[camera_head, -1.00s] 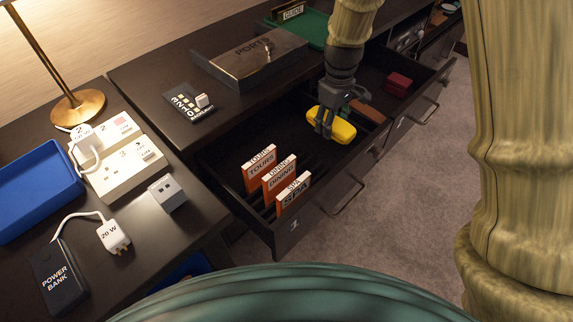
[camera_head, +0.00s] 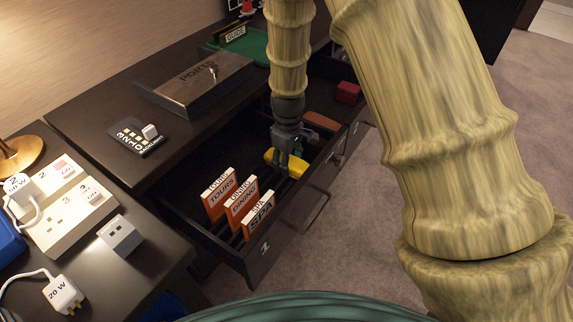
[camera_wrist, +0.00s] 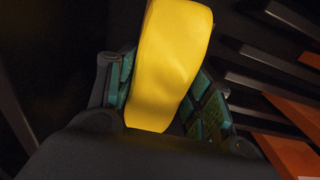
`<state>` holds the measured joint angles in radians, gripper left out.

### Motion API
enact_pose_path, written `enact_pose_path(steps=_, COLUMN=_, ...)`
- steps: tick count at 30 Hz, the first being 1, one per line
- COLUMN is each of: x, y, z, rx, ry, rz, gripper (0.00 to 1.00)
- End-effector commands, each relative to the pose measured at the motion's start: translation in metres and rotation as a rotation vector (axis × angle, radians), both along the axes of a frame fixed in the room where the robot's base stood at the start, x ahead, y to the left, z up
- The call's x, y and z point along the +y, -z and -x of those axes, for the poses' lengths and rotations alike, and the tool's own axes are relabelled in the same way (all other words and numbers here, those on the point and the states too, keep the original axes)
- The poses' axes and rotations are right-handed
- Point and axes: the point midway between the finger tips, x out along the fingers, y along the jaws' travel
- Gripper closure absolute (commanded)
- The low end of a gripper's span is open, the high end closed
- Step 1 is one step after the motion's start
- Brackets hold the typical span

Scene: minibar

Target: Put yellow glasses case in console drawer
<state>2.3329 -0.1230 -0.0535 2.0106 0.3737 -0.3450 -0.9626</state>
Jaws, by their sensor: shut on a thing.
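The yellow glasses case (camera_head: 299,166) is between the fingers of my gripper (camera_head: 284,172), low over or inside the open console drawer (camera_head: 262,250) marked 1. In the wrist view the yellow glasses case (camera_wrist: 170,60) stands between the teal finger pads of my gripper (camera_wrist: 165,105), and the pads lie against its sides. My gripper is shut on it. My fingers hide part of the case in the head view. I cannot tell whether the case touches the drawer floor.
Cards marked Tours (camera_head: 218,196), Dining (camera_head: 241,208) and Spa (camera_head: 258,216) stand in slots in the drawer's near part. A brown item (camera_head: 321,121) and a red box (camera_head: 347,92) lie farther back. A metal box (camera_head: 195,84) sits on the console top.

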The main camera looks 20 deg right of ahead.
Motion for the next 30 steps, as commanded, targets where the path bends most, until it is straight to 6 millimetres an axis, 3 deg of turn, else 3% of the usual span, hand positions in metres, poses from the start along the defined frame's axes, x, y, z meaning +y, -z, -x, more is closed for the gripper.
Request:
enact_pose_path(steps=3, x=0.0, y=0.01, z=0.0, rx=-0.001, ry=0.0, rz=0.001, gripper=0.75)
enact_pose_path(steps=14, x=0.001, y=0.012, z=0.0, rx=0.0, ry=-0.001, rz=0.0, gripper=0.75)
enact_pose_path(steps=15, x=0.001, y=0.012, z=0.0, rx=-0.001, ry=-0.001, rz=0.001, gripper=0.42)
enact_pose_path(steps=26, x=0.001, y=0.011, z=-0.001, rx=-0.001, ry=-0.001, rz=0.0, gripper=0.4)
enact_pose_path(steps=30, x=0.001, y=-0.001, z=-0.001, rx=-0.003, ry=-0.002, rz=0.0, gripper=0.4)
